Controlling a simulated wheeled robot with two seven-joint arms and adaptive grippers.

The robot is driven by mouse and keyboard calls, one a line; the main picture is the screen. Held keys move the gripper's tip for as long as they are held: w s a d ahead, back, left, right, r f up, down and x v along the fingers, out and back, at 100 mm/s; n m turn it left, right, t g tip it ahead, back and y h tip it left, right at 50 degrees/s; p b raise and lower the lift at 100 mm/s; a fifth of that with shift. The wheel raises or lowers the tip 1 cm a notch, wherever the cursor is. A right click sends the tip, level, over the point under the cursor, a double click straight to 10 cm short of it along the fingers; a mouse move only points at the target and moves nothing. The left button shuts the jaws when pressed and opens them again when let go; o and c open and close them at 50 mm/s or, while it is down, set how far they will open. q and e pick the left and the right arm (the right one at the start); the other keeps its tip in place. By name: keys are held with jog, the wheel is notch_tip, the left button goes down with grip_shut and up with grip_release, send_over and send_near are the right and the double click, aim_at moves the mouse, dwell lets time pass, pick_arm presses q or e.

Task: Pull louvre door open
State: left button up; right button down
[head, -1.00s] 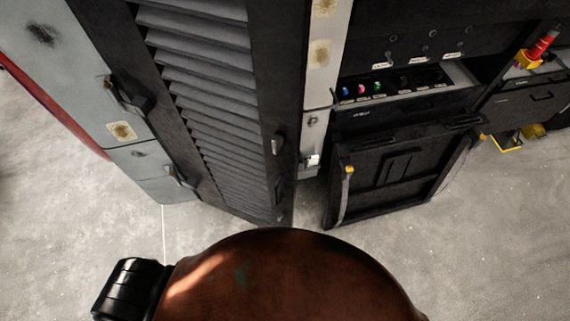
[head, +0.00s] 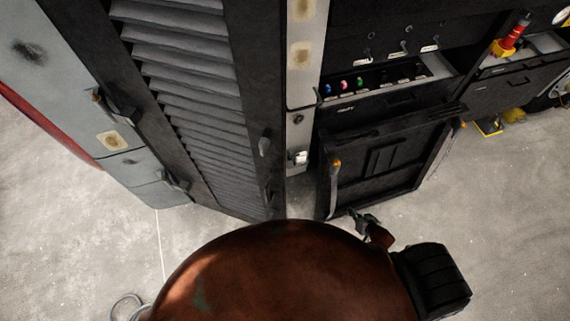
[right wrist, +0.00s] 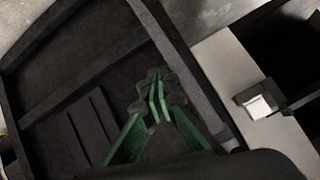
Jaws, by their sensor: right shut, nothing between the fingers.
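The louvre door (head: 195,90) is a tall dark panel with grey slats, left of centre in the head view. Its hinges are on the left and small handles (head: 264,143) are on its right edge, beside a pale post (head: 301,70). I cannot tell whether it stands slightly ajar. My right gripper (head: 357,216) is low, to the right of the door and apart from it, in front of a dark lowered flap. In the right wrist view its green fingers (right wrist: 156,98) are together and empty. My left gripper is not in view.
The dark flap (head: 380,175) hangs open right of the post. A metal latch piece (head: 298,157) sits on the post and shows in the right wrist view (right wrist: 259,103). A shelf with small coloured knobs (head: 375,85) is above. The grey floor (head: 500,220) is clear at right.

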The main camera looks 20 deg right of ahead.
aim_at(285, 169)
jog(key=w+a+r+t+y+p, duration=0.15)
jog(key=w+r, duration=0.25)
jog(key=r, duration=0.5)
jog(key=w+a+r+m+t+y+p, duration=0.1)
jog(key=w+a+r+y, duration=0.3)
jog(key=r, duration=0.5)
jog(key=w+a+r+t+y+p, duration=0.15)
jog(key=w+r, duration=0.35)
jog(key=r, duration=0.5)
jog(key=s+a+r+g+y+p, duration=0.1)
jog(key=s+a+r+g+y, duration=0.2)
jog(key=r, duration=0.4)
jog(key=s+a+r+g+y, duration=0.1)
jog(key=a+r+y, duration=0.2)
jog(key=a+r, duration=0.4)
jog(key=s+a+r+g+y+p, duration=0.1)
jog(key=s+a+r+g+y, duration=0.2)
jog(key=r, duration=0.5)
pick_arm(q)
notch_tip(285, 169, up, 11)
jog(key=p, duration=0.4)
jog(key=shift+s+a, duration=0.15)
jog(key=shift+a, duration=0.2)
pick_arm(e)
jog(key=shift+m, duration=0.3)
jog(key=a, duration=1.1)
jog(key=shift+w+a, duration=0.2)
jog(key=shift+w, duration=0.15)
jog(key=shift+s, duration=0.1)
